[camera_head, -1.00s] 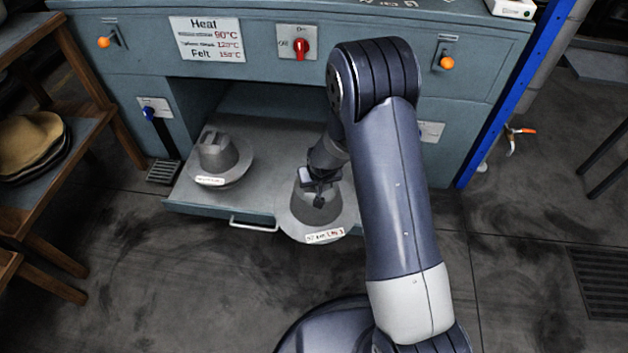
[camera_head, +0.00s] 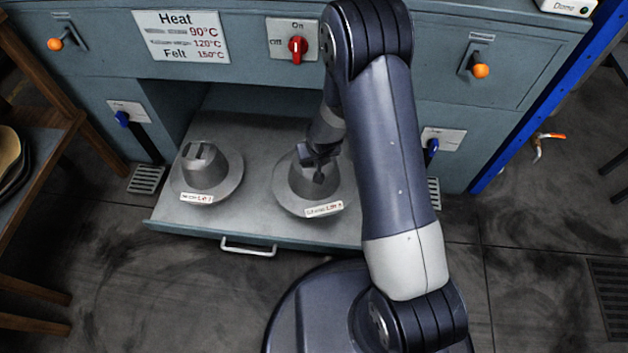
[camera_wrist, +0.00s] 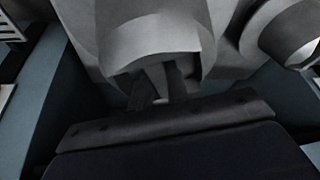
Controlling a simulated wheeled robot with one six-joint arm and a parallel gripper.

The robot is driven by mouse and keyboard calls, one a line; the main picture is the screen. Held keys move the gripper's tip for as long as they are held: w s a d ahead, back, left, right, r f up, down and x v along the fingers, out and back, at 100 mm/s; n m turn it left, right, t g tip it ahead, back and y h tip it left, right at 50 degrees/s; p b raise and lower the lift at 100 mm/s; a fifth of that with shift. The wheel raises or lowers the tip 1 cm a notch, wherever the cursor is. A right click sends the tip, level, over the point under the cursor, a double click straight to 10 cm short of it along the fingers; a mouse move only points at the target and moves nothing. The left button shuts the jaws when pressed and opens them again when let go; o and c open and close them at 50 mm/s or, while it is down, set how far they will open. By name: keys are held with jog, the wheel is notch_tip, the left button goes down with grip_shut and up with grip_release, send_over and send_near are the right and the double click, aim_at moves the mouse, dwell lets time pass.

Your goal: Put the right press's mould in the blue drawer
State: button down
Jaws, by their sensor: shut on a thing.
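A grey metal hat mould (camera_head: 298,186) with a wide brim and a label is over the right part of the open blue drawer (camera_head: 200,224). My gripper (camera_head: 318,165) is shut on the handle at its top. The mould looks upright; I cannot tell whether it rests on the drawer floor or hangs just above it. In the wrist view the held mould (camera_wrist: 150,35) fills the upper middle, with the jaws (camera_wrist: 160,88) at its top. A second similar mould (camera_head: 208,172) stands in the drawer's left part; it also shows in the wrist view (camera_wrist: 292,35).
The blue cabinet has a red switch (camera_head: 297,47), two orange-knobbed levers (camera_head: 480,71) and blue-handled pedals (camera_head: 122,118). A wooden shelf (camera_head: 30,150) stands at the left. The drawer's front handle (camera_head: 248,248) juts out near my base. The drawer floor between the moulds is clear.

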jog(key=shift+w, duration=0.35)
jog(key=shift+w+f+b, duration=0.1)
jog(key=shift+f+b, duration=0.25)
notch_tip(320, 180, down, 5)
jog(key=b, duration=0.4)
jog(key=shift+f, duration=0.3)
jog(key=shift+f+b, duration=1.7)
jog(key=shift+b, duration=0.1)
jog(key=shift+f, duration=0.15)
jog(key=c, duration=1.4)
grip_release()
jog(key=shift+o, duration=0.2)
